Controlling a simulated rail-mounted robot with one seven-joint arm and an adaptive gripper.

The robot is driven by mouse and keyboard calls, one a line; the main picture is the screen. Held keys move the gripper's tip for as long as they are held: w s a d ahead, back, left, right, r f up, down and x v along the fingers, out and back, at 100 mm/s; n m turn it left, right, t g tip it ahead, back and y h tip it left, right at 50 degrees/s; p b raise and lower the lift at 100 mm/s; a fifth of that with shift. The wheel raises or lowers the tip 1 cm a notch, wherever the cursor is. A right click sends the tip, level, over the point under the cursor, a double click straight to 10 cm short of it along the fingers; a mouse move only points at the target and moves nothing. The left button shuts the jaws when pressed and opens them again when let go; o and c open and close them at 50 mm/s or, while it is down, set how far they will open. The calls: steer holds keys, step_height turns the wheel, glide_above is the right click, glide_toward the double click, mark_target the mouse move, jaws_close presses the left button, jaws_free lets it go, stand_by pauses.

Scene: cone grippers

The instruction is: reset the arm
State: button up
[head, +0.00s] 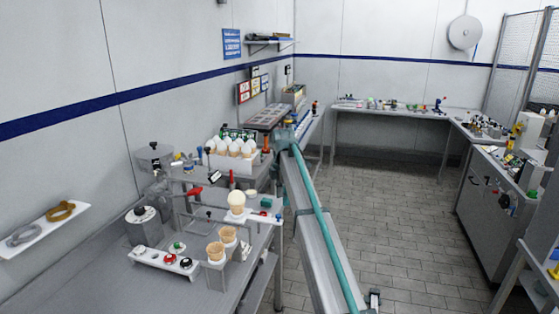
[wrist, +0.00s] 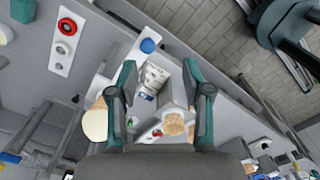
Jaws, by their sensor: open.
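My gripper (wrist: 160,75) shows in the wrist view with its two teal-and-grey fingers spread apart. No thing is held between the fingers. Below and between them are a small printed packet (wrist: 154,80) and a tan cone (wrist: 173,125). A cream round top (wrist: 97,122) lies to the left of the left finger. In the head view, a cone with a cream scoop (head: 237,199) stands upright at the bench's right side, with two empty-looking cones (head: 228,235) in front. I cannot clearly make out my gripper in the head view.
A white strip with red, green and black buttons (head: 165,259) sits on the left bench. A rack of white-topped cones (head: 233,148) stands farther back. A wall shelf (head: 45,228) holds two rings. The tiled floor (head: 400,230) is clear in the middle.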

steer(key=s+d+f+m, duration=0.4)
steer(key=s+f+m, duration=0.1)
steer(key=s+f, duration=0.5)
steer(key=s+d+f+m, duration=0.55)
steer(key=s+f, duration=0.35)
steer(key=f, duration=0.2)
steer(key=s+d+f+m, duration=0.4)
steer(key=s+f+m, duration=0.2)
steer(key=s+f, duration=0.4)
steer(key=s+f+m+g, duration=0.2)
steer(key=s+f, duration=0.6)
steer(key=s, duration=0.5)
steer(key=s+d+f+m+g, duration=0.1)
steer(key=s+f+m+g, duration=0.1)
steer(key=s+f, duration=0.6)
steer(key=s+d+f+m+g, duration=0.1)
steer(key=s+f, duration=0.8)
steer(key=s, duration=1)
steer(key=shift+d+m+g, duration=0.15)
steer(key=shift+m+g, duration=0.3)
steer(key=shift+g, duration=0.45)
